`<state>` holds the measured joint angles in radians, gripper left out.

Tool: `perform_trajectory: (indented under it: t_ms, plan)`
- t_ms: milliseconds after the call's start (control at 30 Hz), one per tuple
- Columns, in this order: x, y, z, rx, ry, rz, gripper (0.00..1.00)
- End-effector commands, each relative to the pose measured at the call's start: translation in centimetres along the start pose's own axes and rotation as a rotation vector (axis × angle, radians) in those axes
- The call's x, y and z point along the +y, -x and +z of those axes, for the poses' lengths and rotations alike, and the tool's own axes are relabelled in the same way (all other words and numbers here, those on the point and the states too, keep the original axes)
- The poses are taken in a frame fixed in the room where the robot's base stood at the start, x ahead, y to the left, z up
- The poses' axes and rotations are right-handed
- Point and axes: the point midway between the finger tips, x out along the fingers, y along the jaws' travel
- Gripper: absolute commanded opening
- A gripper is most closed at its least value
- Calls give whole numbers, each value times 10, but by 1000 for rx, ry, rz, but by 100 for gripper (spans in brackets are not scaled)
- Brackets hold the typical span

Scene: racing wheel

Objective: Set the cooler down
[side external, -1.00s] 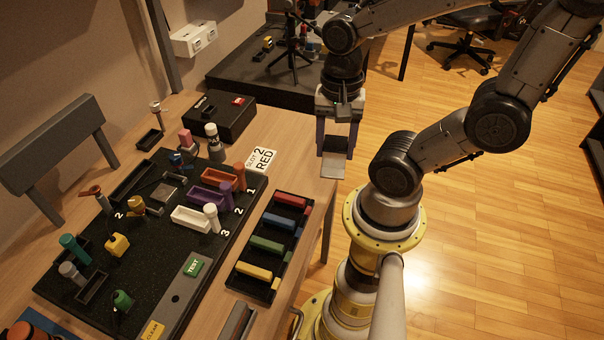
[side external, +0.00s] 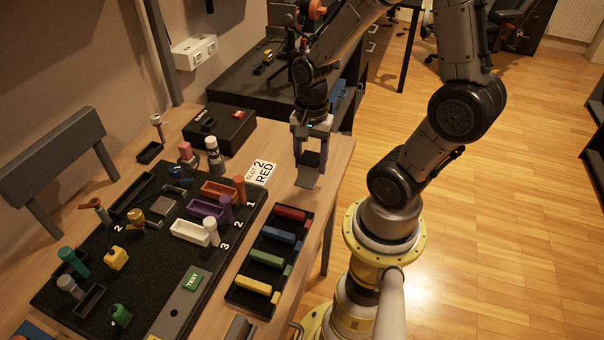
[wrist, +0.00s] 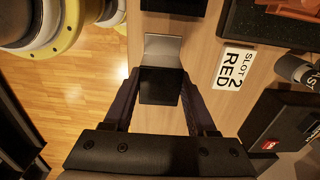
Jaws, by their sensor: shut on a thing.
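My gripper (side external: 309,160) is shut on a dark block with a flat grey plate at its end, which I take to be the cooler (side external: 307,181). In the wrist view, the cooler (wrist: 161,88) sits between the two fingers of my gripper (wrist: 160,78), with its grey plate pointing away from the palm. It hangs over the bare wood near the table's right edge, to the right of the "SLOT 2 RED" card (side external: 261,173). I cannot tell whether it touches the table (side external: 333,172).
A black tray with red, blue, green and yellow bars (side external: 245,297) lies nearer the camera. The dark board (side external: 150,270) with several small bins is to the left. A black box (side external: 219,127) stands behind the card. Bare wood surrounds the card.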

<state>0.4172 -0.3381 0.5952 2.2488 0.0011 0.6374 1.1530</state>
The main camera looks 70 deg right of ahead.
Motion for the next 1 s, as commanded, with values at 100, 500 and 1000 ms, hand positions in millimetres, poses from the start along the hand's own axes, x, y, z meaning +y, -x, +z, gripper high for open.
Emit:
perform_trajectory:
  t_ms: [100,500,1000]
  plan:
    - [-12,-16,-5,-1,0,2,0]
    - [-24,-54,-11,-1,0,2,0]
    - [-25,-65,-11,1,0,-2,0]
